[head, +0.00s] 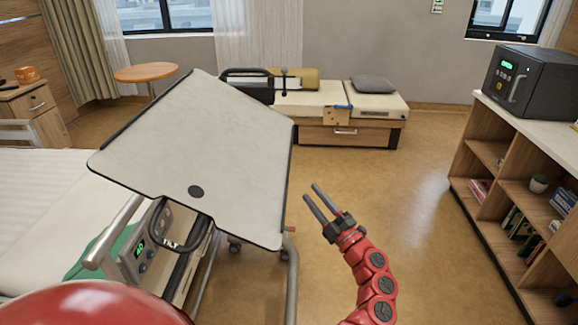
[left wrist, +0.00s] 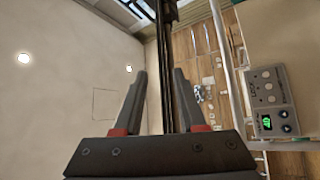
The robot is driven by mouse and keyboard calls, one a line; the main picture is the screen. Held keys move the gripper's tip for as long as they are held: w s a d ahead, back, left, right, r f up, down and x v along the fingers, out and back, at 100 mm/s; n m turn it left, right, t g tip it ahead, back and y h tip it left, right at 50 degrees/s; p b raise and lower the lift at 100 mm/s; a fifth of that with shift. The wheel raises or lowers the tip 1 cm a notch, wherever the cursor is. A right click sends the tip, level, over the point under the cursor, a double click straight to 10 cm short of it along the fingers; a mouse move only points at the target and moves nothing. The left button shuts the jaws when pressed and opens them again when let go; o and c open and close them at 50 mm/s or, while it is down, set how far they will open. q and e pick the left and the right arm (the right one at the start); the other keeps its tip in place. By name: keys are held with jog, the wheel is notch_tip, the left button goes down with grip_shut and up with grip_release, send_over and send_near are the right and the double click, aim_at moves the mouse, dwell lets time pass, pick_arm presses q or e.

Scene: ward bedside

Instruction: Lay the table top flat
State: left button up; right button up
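The table top (head: 205,135) is a pale board with dark edges and a round dark spot. It stands tilted beside the bed, its near edge low. A dark looped handle (head: 155,232) marked TILT is under that edge. I cannot tell which part of the table this strip is.
The bed (head: 40,190) is at the left, with a control panel (head: 140,258) that also shows in the left wrist view (left wrist: 270,105). A low bench (head: 345,135) stands behind. A shelf unit (head: 490,150) with a dark safe-like box (head: 540,85) is at the right. Floor between is clear.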

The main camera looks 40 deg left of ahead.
aim_at(289, 164)
pick_arm(q)
jog(key=x, duration=1.2)
jog(key=shift+w, duration=0.1)
jog(key=c, duration=0.6)
grip_shut()
jog(key=shift+r, duration=0.15)
